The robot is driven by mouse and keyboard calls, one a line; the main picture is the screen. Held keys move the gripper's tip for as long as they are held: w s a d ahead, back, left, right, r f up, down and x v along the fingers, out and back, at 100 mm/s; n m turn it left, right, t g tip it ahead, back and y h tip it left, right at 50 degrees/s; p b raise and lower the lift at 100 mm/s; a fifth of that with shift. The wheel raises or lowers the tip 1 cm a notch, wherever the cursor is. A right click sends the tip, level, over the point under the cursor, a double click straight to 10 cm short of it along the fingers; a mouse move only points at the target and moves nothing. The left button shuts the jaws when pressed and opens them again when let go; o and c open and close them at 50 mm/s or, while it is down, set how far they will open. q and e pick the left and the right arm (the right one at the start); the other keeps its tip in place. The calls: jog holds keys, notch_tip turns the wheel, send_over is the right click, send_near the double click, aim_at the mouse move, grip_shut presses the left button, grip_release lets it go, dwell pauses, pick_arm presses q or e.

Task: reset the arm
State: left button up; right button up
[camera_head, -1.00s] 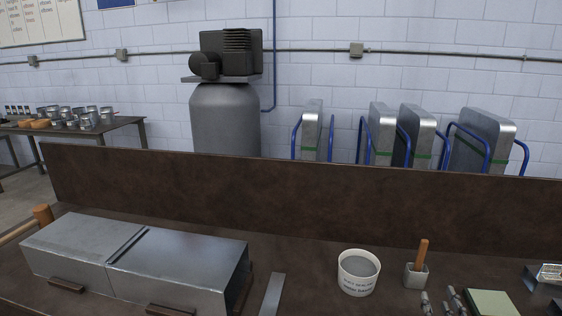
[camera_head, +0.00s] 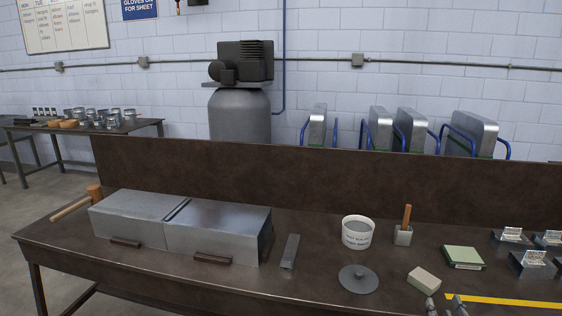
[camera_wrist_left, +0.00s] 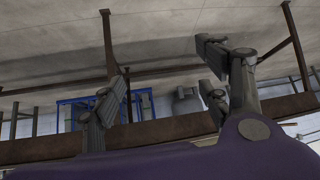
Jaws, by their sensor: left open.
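My right gripper (camera_head: 443,305) shows only as fingertips at the bottom edge of the head view. They stand apart with nothing seen between them, left of the yellow strip's end. The rest of that arm is out of frame. My left gripper (camera_wrist_left: 160,95) shows in the left wrist view, its two dark fingers wide apart and empty. It is not in the head view.
A mallet (camera_head: 77,203) lies left of the duct.

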jog(key=s+a+f+m+g+y+p, duration=0.15)
jog(key=s+a+f+m, duration=0.35)
jog(key=m, duration=0.5)
jog(key=s+a+f+m+g+y, duration=0.1)
jog(key=s+a+f+m+g, duration=0.25)
jog(key=f+m, duration=0.45)
pick_arm(q)
jog(key=w+r+p, duration=0.1)
jog(key=w+d+r+p, duration=0.1)
jog(key=r, duration=0.1)
jog(key=shift+d+r+p, duration=0.15)
jog(key=shift+r+p, duration=0.15)
jog(key=shift+p, duration=0.05)
pick_arm(e)
jog(key=s+a+f+m+g, duration=0.1)
jog(key=s+a+m, duration=0.3)
jog(key=s, duration=0.4)
jog(key=s+a+f+m+g+y, duration=0.1)
jog(key=s+a+f+m, duration=0.3)
jog(key=s, duration=0.4)
jog(key=s+a+f+m+g+y, duration=0.1)
jog(key=s+a+m, duration=0.3)
jog(key=s, duration=0.4)
jog(key=shift+s+f+m, duration=0.2)
jog(key=shift+f+m, duration=0.4)
jog(key=shift+f, duration=0.15)
jog(key=shift+g, duration=0.3)
